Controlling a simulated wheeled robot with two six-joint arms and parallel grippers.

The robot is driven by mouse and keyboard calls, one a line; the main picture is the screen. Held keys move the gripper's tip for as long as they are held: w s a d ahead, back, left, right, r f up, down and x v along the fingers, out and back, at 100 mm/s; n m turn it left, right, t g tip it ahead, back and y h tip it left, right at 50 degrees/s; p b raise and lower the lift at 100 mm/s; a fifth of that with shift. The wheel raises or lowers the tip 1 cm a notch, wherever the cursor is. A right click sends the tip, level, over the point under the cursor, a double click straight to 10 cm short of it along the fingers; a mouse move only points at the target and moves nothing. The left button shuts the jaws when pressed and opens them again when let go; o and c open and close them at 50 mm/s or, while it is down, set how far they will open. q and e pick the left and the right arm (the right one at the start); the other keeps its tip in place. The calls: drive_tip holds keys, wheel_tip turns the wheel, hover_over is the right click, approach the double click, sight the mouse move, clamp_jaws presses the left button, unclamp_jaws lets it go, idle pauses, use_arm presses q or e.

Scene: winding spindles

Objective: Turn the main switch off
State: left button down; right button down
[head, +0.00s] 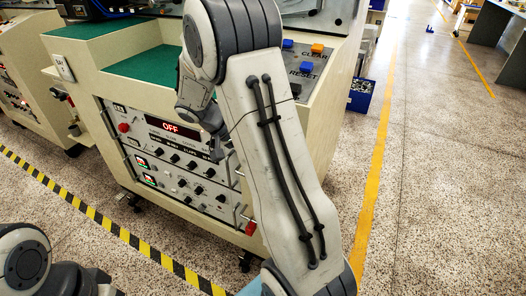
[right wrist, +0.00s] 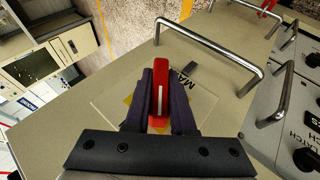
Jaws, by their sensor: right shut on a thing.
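The main switch shows in the right wrist view as a red handle (right wrist: 160,74) with a pale stripe, lying along the picture's vertical. It sits over a yellow patch on a beige plate (right wrist: 110,98), beside lettering starting "MA", the rest covered. My right gripper (right wrist: 159,95) is shut on the red handle, with a dark finger on each side. In the head view my right arm comes down in front of the cabinet, and the gripped switch cannot be made out there. A red display (head: 171,127) on the cabinet panel reads "OFF". My left gripper is out of frame.
Metal handles (right wrist: 212,45) stand out near the switch in the right wrist view. The cabinet (head: 290,135) has knobs on its front and blue and orange buttons (head: 317,49) on top. Yellow-black tape (head: 107,220) crosses the floor. Speckled floor at right is open.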

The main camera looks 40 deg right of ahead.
drive_tip(key=n+g+h+p, duration=0.1)
drive_tip(key=g+h+p, duration=0.1)
drive_tip(key=g, duration=0.2)
drive_tip(key=shift+r+h, duration=0.1)
drive_tip(key=shift+h, duration=0.3)
drive_tip(key=shift+n+g+h+p, duration=0.45)
drive_tip(key=shift+n+g+h, duration=0.15)
drive_tip(key=shift+g, duration=0.6)
drive_tip(key=shift+n+g+h, duration=0.4)
drive_tip(key=shift+g+h, duration=0.3)
drive_tip(key=shift+s, duration=0.1)
drive_tip(key=c, duration=0.8)
unclamp_jaws()
drive_tip(key=shift+o, duration=0.2)
drive_tip(key=shift+a, duration=0.15)
